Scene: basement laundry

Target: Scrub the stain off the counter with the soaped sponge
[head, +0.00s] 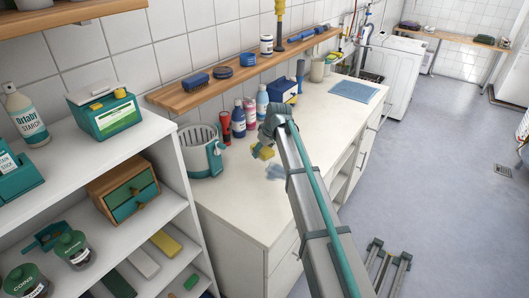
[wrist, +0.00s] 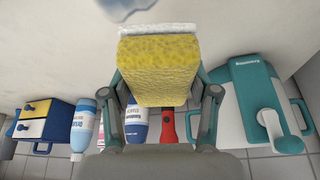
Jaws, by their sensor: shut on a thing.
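My gripper (wrist: 160,76) is shut on a yellow sponge (wrist: 158,62), one finger on each side. A white layer, like soap foam, covers the sponge's far end in the wrist view. In the head view the sponge (head: 265,153) is over the counter (head: 238,210), just left of and behind the stain. The stain is a blue-grey smear (head: 276,172) on the pale counter top. It also shows, cut off, at the top edge of the wrist view (wrist: 125,6), apart from the sponge in the picture.
A bucket (head: 200,155) stands left of the sponge. Several bottles (head: 250,112) and a blue box (head: 283,90) stand along the wall. A wooden shelf (head: 215,82) runs above. A blue cloth (head: 353,91) lies farther along; the counter's front left is clear.

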